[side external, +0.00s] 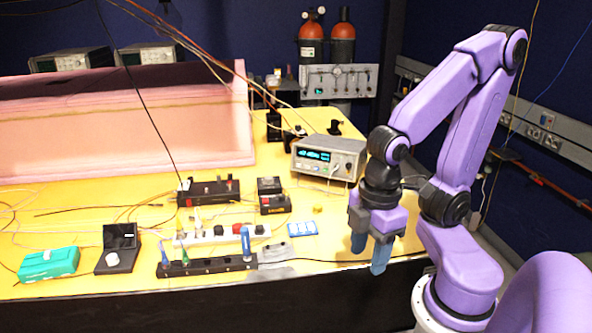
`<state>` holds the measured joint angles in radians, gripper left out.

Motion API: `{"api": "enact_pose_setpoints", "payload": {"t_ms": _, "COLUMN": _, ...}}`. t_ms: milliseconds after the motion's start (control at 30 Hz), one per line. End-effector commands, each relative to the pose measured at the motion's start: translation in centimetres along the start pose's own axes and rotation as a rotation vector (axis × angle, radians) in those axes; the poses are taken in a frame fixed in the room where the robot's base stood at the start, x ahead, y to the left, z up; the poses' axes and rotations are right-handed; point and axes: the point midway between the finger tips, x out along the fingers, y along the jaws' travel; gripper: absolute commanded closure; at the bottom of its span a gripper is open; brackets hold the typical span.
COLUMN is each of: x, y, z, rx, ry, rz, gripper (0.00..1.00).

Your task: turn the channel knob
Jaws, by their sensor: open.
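My gripper (369,252) has blue fingers pointing down. It is open and empty, at the front right edge of the yellow table. A grey bench instrument (329,157) with a lit display and small knobs on its face stands behind it, to the left. A teal box (48,264) with a pale round knob (47,254) on top lies at the far left front, well away from my gripper. I cannot tell from the picture which knob is the channel knob. No knob is touched by my gripper.
A black rail (208,265) holds upright coloured tools at the front. Behind it are a white strip (213,234), black boxes (210,192) and loose wires. A pink foam enclosure (125,125) fills the back left. Bare yellow table (335,205) lies left of my gripper.

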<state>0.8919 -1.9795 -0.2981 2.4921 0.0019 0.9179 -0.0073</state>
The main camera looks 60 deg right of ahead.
Motion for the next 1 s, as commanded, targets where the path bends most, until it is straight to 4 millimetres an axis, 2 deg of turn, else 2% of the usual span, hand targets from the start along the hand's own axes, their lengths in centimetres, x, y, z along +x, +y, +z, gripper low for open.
{"api": "enact_pose_setpoints", "payload": {"t_ms": 167, "x": -0.9, "y": 2.2, "z": -2.6, "rx": 0.037, "ry": -0.002, "rz": 0.003, "gripper": 0.51}}
{"api": "enact_pose_setpoints", "payload": {"t_ms": 267, "x": -1.7, "y": 4.5, "z": -4.7, "rx": 0.067, "ry": -0.006, "rz": 0.005, "gripper": 0.51}}
{"api": "enact_pose_setpoints", "payload": {"t_ms": 400, "x": -2.7, "y": 8.1, "z": -7.3, "rx": 0.105, "ry": -0.01, "rz": 0.007, "gripper": 0.51}}
{"api": "enact_pose_setpoints", "payload": {"t_ms": 600, "x": -4.0, "y": 13.9, "z": -9.9, "rx": 0.163, "ry": -0.016, "rz": 0.009, "gripper": 0.51}}
{"api": "enact_pose_setpoints", "payload": {"t_ms": 833, "x": -5.1, "y": 21.3, "z": -11.2, "rx": 0.229, "ry": -0.022, "rz": 0.009, "gripper": 0.51}}
{"api": "enact_pose_setpoints", "payload": {"t_ms": 1000, "x": -5.7, "y": 26.2, "z": -10.9, "rx": 0.273, "ry": -0.027, "rz": 0.007, "gripper": 0.51}}
